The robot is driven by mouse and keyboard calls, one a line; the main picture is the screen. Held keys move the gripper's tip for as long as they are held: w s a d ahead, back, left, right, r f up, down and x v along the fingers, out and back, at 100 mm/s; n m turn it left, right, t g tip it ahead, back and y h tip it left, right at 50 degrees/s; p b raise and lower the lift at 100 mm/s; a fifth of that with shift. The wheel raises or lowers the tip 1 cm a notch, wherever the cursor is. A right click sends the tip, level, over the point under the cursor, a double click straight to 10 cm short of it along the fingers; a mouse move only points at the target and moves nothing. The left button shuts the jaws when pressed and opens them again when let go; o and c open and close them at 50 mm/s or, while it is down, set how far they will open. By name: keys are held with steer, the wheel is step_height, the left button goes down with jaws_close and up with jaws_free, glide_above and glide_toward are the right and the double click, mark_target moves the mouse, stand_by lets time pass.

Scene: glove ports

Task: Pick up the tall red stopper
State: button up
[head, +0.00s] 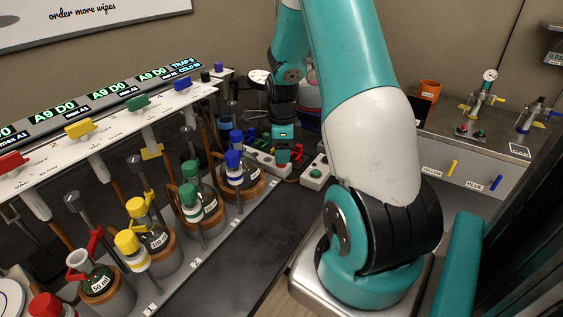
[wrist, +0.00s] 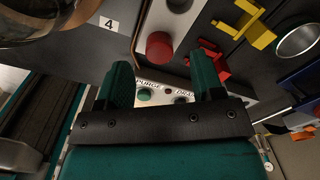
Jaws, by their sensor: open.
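A red cap (head: 45,305), which looks like the tall red stopper, shows at the bottom left of the head view, cut off by the frame edge. It stands in the row's near end, beside a flask marked 50 ml (head: 98,281). My gripper (head: 290,155) is far from it, beyond the row's far end, over the dark bench. In the wrist view my gripper (wrist: 164,75) is open, with nothing between its two teal fingers. The red cap cannot be made out in the wrist view.
Yellow (head: 130,243), green (head: 192,198) and blue (head: 233,160) capped pieces stand along the row. A rail with coloured handles (head: 80,130) overhangs it. A white PURGE and DRAIN panel (wrist: 165,93) and a red knob (wrist: 160,46) lie below my fingers.

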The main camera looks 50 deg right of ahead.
steer(key=shift+f, duration=1.6)
steer(key=c, duration=1)
